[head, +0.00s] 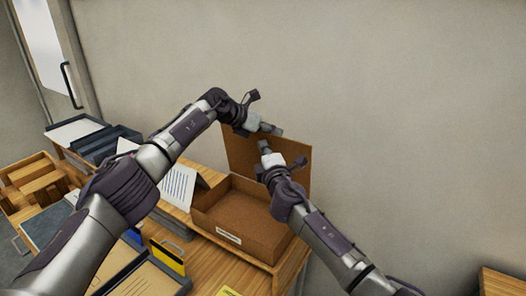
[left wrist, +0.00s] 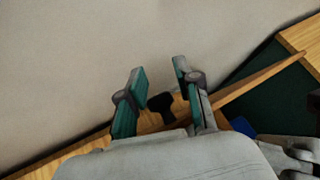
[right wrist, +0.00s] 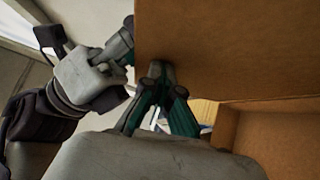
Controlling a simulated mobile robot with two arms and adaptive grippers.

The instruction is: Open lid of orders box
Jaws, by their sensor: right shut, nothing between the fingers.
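The orders box (head: 238,234) is a brown cardboard box with a white label on its front, too small to read. Its lid (head: 295,163) stands raised, nearly upright, at the back, and the inside of the box shows. My left gripper (head: 270,130) is open by the lid's top edge; its fingers are apart in the left wrist view (left wrist: 158,70). My right gripper (head: 263,146) is shut and empty in front of the lid's inner face. In the right wrist view its tips (right wrist: 158,68) are close to the lid (right wrist: 230,50); I cannot tell if they touch.
The box sits near the right end of a wooden table (head: 205,256). A plain wall (head: 400,90) rises behind the table.

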